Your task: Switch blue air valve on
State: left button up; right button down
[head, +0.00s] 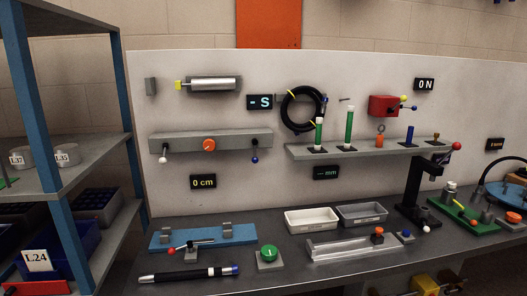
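A small valve-like lever with a dark blue ball end (254,159) hangs below the right part of a grey wall bar (230,141). Its handle points down. A second small lever with a blue ball (413,108) sticks out to the right of a red box (383,106) on the upper right of the panel. No label shows which of these is the air valve. Neither of my grippers is in the head view.
The bar also carries an orange knob (208,144) and a white-ball lever (164,159). A blue shelf rack (62,195) stands at the left. On the bench are a white tray (312,230), a green button box (268,255) and a black press-like stand (415,195).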

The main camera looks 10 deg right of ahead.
aim_at(255, 160)
jog(key=i+u, duration=0.25)
jog(key=i, duration=0.3)
jog(key=i+l+u, duration=0.2)
jog(key=i, duration=0.4)
jog(key=j, duration=0.1)
